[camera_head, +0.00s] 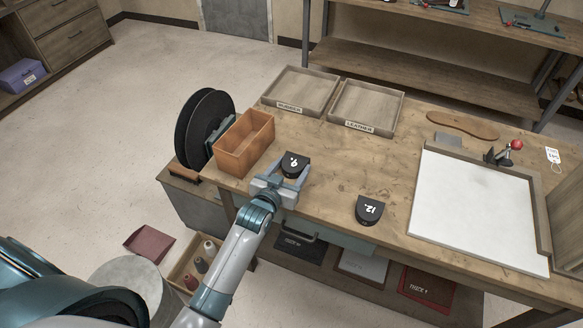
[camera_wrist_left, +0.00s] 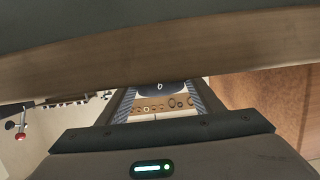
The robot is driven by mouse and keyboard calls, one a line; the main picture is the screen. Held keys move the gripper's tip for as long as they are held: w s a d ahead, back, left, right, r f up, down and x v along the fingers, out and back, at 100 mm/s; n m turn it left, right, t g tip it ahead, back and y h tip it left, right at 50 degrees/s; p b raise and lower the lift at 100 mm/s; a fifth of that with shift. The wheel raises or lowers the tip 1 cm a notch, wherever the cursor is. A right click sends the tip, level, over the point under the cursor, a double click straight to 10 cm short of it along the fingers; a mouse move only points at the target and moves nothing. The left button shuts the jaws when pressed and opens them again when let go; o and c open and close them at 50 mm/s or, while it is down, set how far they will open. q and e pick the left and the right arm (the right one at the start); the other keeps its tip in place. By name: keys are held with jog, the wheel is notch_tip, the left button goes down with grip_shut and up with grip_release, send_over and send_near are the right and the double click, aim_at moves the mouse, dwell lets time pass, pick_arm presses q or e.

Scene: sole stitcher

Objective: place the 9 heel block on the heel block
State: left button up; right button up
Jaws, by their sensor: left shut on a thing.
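A black heel block marked 12 (camera_head: 369,210) lies apart on the table, to the right near the front edge. My right gripper is not in view.
An orange-brown open box (camera_head: 244,156) stands just left of the gripper, beside black reels (camera_head: 205,125). Trays labelled rubber (camera_head: 270,98) and leather (camera_head: 337,118) stand behind. A white board (camera_head: 470,212), a sole (camera_head: 462,124) and a red-knobbed tool (camera_head: 515,145) are at right. The table middle is clear.

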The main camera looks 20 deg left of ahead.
pick_arm(q)
jog(key=o, duration=0.8)
jog(key=shift+f, duration=0.1)
jog(key=shift+o, duration=0.2)
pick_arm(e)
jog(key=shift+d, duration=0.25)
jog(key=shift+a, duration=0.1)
pick_arm(q)
jog(key=shift+s, duration=0.1)
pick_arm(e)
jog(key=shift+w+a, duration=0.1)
